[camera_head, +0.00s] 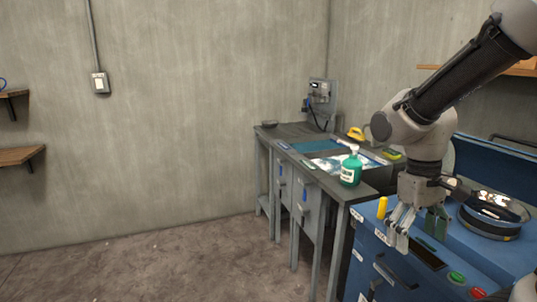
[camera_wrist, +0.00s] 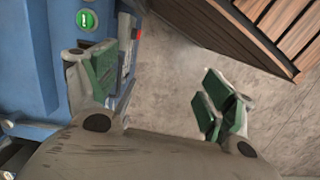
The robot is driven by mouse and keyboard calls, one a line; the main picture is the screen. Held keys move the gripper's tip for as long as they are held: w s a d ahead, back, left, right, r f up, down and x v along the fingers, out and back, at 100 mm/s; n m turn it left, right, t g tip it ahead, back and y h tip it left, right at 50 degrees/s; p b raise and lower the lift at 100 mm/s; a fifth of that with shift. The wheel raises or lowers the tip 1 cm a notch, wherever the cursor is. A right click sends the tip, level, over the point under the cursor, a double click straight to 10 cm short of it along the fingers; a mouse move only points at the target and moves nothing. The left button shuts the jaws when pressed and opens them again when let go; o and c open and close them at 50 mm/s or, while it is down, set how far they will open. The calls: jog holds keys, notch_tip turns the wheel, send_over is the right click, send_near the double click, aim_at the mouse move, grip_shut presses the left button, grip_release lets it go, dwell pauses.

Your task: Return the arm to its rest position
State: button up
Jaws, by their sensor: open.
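My gripper (camera_head: 416,226) hangs from my raised grey arm at the right of the head view. It points down in front of and over the near edge of a blue machine (camera_head: 366,236). In the wrist view my gripper (camera_wrist: 155,88) shows two green-padded fingers spread wide apart, with nothing between them. The blue machine (camera_wrist: 28,50) lies at the left of that view, by the left finger. Bare floor shows behind the right finger.
A round dark-rimmed piece (camera_head: 490,226) sits on the blue machine, right of my gripper. A grey workbench (camera_head: 267,130) with a green pump bottle (camera_head: 350,172) stands to the left. The floor (camera_head: 150,268) at left is clear. Wooden slats (camera_wrist: 265,30) show in the wrist view.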

jog(key=s+d+r+m+t, duration=0.3)
jog(key=s+d+r+t, duration=0.2)
jog(key=r, duration=0.5)
jog(key=shift+s+t+y, duration=0.2)
jog(key=shift+t+y, duration=0.2)
